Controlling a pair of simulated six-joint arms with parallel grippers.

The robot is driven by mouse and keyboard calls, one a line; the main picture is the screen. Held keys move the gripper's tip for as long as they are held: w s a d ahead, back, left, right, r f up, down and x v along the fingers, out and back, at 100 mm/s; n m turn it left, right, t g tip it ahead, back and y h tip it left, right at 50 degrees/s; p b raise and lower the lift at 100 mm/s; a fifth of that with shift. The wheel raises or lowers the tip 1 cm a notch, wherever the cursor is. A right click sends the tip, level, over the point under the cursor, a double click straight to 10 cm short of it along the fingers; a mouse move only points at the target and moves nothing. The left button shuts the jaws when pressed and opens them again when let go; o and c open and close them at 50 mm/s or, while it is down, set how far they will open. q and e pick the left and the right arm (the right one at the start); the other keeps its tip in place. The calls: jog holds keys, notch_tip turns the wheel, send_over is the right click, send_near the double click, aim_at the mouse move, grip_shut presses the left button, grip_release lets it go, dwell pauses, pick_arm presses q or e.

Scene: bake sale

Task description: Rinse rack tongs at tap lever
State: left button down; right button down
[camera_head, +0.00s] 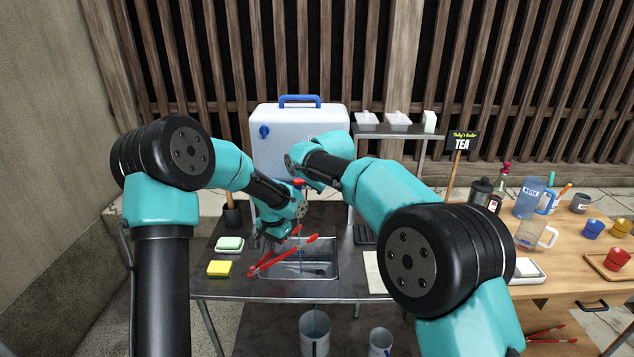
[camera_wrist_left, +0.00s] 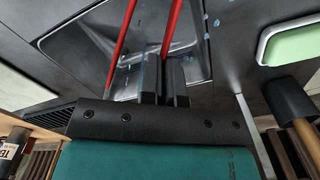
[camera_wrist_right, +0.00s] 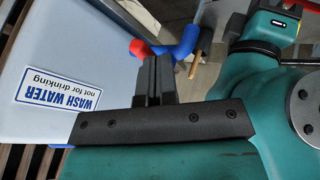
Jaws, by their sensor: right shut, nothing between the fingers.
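The red rack tongs (camera_head: 283,257) lie slantwise above the steel sink basin (camera_head: 325,270). My left gripper (camera_head: 270,243) is shut on them; in the left wrist view the two red arms of the tongs (camera_wrist_left: 172,28) extend out from my fingers (camera_wrist_left: 164,68) over the basin. The red tap lever (camera_head: 299,182) shows beside my right wrist; in the right wrist view the lever (camera_wrist_right: 140,48) sits on the blue tap (camera_wrist_right: 182,45). My right gripper (camera_wrist_right: 158,72) is shut and empty, its tips close against the tap; I cannot tell if they touch. Its tips are hidden in the head view.
The white wash water container (camera_head: 275,120) stands behind the sink. A green-topped soap dish (camera_head: 229,243) and a yellow sponge (camera_head: 219,268) lie left of the basin. Small light-blue spots (camera_wrist_left: 206,16) show at the sink's edge. The wooden table at right holds jugs and cups.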

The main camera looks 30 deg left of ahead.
jog(key=shift+w, duration=0.1)
jog(key=shift+w+d, duration=0.15)
jog(key=shift+w, duration=1)
jog(key=shift+s, duration=0.15)
jog(key=shift+s+a, duration=0.25)
jog(key=shift+s, duration=0.4)
jog(key=w+d+v, duration=0.1)
jog(key=v, duration=0.9)
jog(key=shift+w, duration=0.15)
